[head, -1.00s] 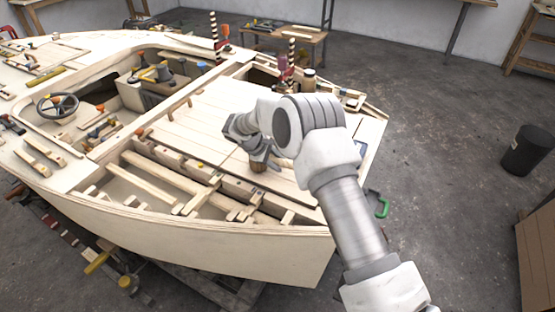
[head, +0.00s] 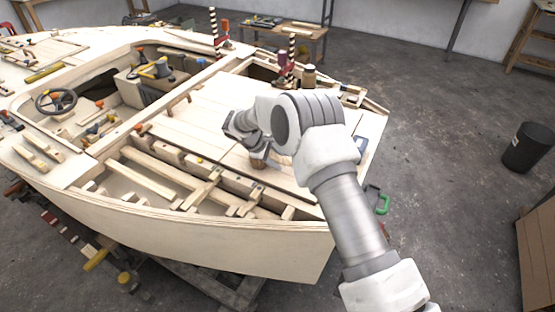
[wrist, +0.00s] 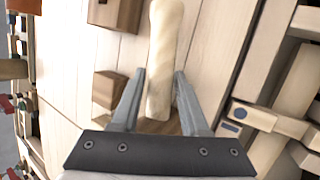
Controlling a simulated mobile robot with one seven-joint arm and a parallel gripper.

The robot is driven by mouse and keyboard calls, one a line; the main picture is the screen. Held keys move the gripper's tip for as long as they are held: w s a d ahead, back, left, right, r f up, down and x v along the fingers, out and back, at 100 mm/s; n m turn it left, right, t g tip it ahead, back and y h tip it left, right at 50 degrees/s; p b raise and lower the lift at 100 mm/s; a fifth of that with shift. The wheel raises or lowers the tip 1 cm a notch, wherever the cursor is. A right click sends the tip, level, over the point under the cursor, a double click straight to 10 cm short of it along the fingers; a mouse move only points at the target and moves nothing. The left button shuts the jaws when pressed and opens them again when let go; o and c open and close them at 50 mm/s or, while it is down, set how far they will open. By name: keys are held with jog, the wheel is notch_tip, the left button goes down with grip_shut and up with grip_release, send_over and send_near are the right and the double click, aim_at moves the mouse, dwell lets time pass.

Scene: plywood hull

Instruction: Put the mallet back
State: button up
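A pale, rounded wooden handle (wrist: 164,55), apparently the mallet's, runs up the middle of the wrist view. My gripper (wrist: 160,73) has one finger on each side of it. The fingertips lie very close to the handle's sides; I cannot tell whether they press on it. A darker brown wooden part (wrist: 158,127) shows beyond the handle's near end, partly hidden by the gripper. In the head view my gripper (head: 262,157) is low over the hull's deck, and a small brown piece (head: 258,164) shows under it. My arm hides much there.
The plank deck (head: 190,125) lies around the gripper. Open framing with ribs (head: 165,175) is at its near left. A jar (head: 309,77) and red-based clamps (head: 285,75) stand at the deck's far edge. Wooden blocks (wrist: 108,90) lie left of the handle in the wrist view.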

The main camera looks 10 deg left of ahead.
jog(key=o, duration=0.3)
jog(key=shift+s+f, duration=0.1)
jog(key=v, duration=1.7)
jog(key=shift+r, duration=0.4)
